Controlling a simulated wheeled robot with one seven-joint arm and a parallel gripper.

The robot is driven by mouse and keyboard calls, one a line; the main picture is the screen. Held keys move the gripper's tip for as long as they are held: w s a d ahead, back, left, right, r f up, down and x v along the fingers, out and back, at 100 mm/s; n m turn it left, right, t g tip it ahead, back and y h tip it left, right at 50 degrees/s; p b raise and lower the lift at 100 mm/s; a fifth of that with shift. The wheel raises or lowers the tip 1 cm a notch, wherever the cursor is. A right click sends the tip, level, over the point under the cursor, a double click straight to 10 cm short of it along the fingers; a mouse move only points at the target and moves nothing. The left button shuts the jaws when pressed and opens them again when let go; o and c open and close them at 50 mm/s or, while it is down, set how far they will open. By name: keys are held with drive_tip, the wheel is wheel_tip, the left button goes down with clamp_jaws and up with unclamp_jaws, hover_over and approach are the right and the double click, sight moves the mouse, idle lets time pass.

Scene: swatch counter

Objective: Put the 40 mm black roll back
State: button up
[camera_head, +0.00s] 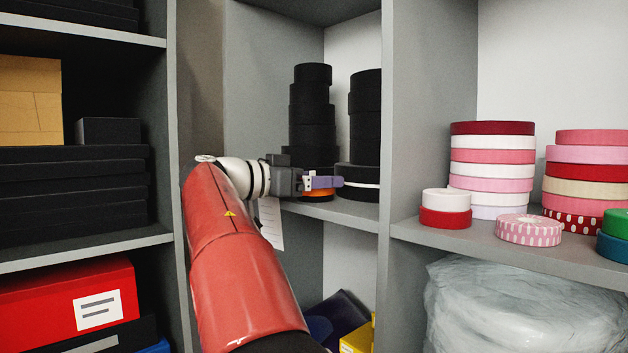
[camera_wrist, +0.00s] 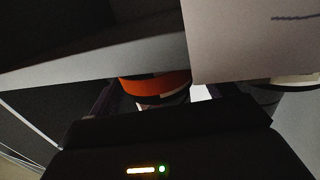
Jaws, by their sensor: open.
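Black rolls stand in the middle compartment in the head view, in a left stack (camera_head: 310,110) and a right stack (camera_head: 365,120). I cannot tell which is the 40 mm one. An orange roll (camera_head: 319,194) lies low at the left stack, partly hidden behind my gripper (camera_head: 328,182). My gripper is open at the shelf's front, just before the foot of the left stack. In the wrist view the orange roll (camera_wrist: 155,84) lies ahead of the jaws, with a dark roll against it. I see nothing held.
A paper tag (camera_head: 270,222) hangs at the shelf edge and blocks part of the wrist view (camera_wrist: 240,40). An upright divider (camera_head: 386,150) separates this compartment from pink, red and white rolls (camera_head: 491,157) at right.

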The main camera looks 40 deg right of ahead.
drive_tip(key=shift+r+p, duration=0.2)
drive_tip(key=shift+p, duration=0.1)
drive_tip(key=a, duration=1.2)
drive_tip(key=shift+w+r+b, duration=0.2)
drive_tip(key=shift+w+b, duration=0.2)
